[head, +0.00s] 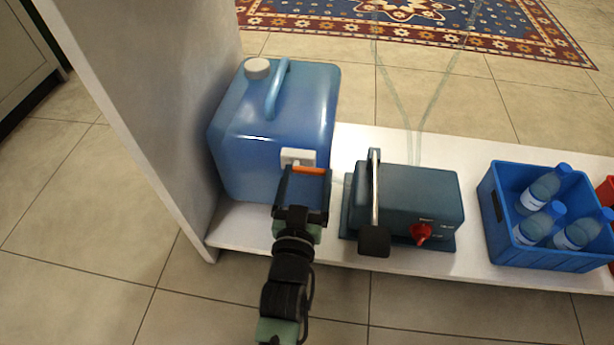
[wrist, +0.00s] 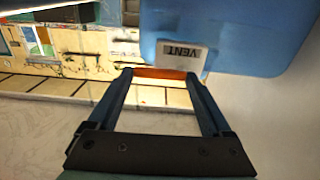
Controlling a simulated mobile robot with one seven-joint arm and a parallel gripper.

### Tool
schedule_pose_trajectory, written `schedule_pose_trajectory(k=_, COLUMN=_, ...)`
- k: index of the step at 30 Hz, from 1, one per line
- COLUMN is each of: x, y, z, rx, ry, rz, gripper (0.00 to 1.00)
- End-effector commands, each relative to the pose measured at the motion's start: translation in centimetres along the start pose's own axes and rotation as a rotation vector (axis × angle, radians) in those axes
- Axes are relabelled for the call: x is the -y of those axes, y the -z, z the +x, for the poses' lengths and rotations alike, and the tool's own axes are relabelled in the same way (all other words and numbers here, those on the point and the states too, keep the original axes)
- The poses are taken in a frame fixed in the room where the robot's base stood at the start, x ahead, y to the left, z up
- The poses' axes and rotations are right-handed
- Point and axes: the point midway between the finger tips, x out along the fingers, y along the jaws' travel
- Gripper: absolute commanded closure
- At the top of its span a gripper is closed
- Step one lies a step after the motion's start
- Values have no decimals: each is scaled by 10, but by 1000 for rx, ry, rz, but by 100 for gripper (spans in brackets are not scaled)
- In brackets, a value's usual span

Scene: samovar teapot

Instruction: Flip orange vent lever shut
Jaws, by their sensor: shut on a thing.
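The orange vent lever (head: 309,170) lies crosswise just below a pale vent block (head: 298,157) on the front of a blue water tank (head: 262,120). In the wrist view, the orange lever (wrist: 160,73) spans the gap between the fingertips, beside the white label reading VENT (wrist: 181,53), upside down. My gripper (head: 306,173) reaches up to the tank front, its fingers set wide, one at each end of the lever, shut on it. The fingertips also show in the wrist view (wrist: 159,76). The fingers hide the lever's ends.
A dark teal pump box (head: 425,195) with a black-ended handle (head: 374,240) and red knob (head: 421,233) stands close right of my gripper. A blue crate (head: 505,225) of bottles is farther right on the white shelf (head: 280,243). A panel (head: 150,80) stands left of the tank.

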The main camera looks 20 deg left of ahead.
Motion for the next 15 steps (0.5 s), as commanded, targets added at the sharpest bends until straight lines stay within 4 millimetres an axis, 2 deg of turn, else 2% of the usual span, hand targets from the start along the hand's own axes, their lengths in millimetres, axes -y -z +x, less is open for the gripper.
schedule_pose_trajectory(k=5, x=0, y=-1, z=0, rx=2, ry=-1, rz=-6, gripper=72)
schedule_pose_trajectory(k=6, x=0, y=-1, z=0, rx=2, ry=-1, rz=-6, gripper=13)
schedule_pose_trajectory(k=8, x=0, y=-1, z=0, rx=1, ry=-1, rz=-6, gripper=2)
schedule_pose_trajectory(k=15, x=0, y=0, z=0, rx=1, ry=0, rz=-3, gripper=0)
